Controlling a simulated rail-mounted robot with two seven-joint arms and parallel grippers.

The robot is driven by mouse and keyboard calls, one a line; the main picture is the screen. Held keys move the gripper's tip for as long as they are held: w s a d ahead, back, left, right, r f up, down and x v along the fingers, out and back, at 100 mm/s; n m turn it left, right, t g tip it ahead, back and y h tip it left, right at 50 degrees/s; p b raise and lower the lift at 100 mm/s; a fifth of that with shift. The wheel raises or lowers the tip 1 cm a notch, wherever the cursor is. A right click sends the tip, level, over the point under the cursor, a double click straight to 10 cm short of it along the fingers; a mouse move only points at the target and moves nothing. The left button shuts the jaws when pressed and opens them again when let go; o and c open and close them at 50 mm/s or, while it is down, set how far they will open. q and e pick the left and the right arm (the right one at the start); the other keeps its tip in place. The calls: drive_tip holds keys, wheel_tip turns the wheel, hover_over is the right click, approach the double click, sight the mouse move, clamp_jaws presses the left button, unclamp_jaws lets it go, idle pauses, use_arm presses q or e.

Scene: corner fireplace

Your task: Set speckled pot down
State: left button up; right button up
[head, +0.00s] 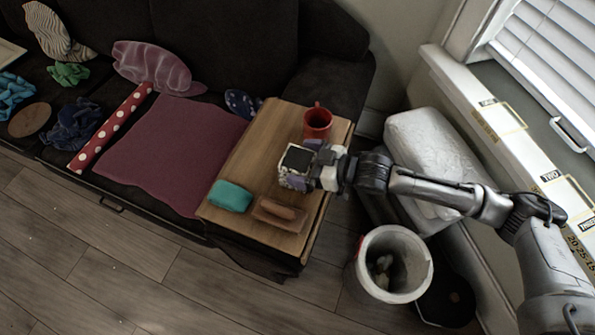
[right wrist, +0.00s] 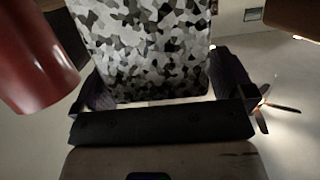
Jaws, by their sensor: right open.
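The speckled pot (head: 284,179) has a grey, black and white mosaic pattern and a dark top. It stands upright on the wooden board (head: 262,133) at the sofa's right end. In the right wrist view the pot (right wrist: 150,45) is between my two fingers, and its base is near the palm side of the picture. My right gripper (head: 311,168) reaches in from the right and is open around the pot. Its fingers (right wrist: 165,82) show dark on both sides of it. I cannot tell whether either finger touches it. My left gripper is not in view.
A red mug (head: 318,121) stands just behind the pot, and it looms at left in the wrist view (right wrist: 32,60). A teal block (head: 230,196) and a wooden float (head: 279,214) lie in front. A white bucket (head: 364,279) stands on the floor. The board's left strip is clear.

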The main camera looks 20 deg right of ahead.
drive_tip(key=shift+w+a+f, duration=0.15)
drive_tip(key=shift+w+a, duration=0.15)
drive_tip(key=shift+c, duration=0.3)
drive_tip(key=c, duration=1)
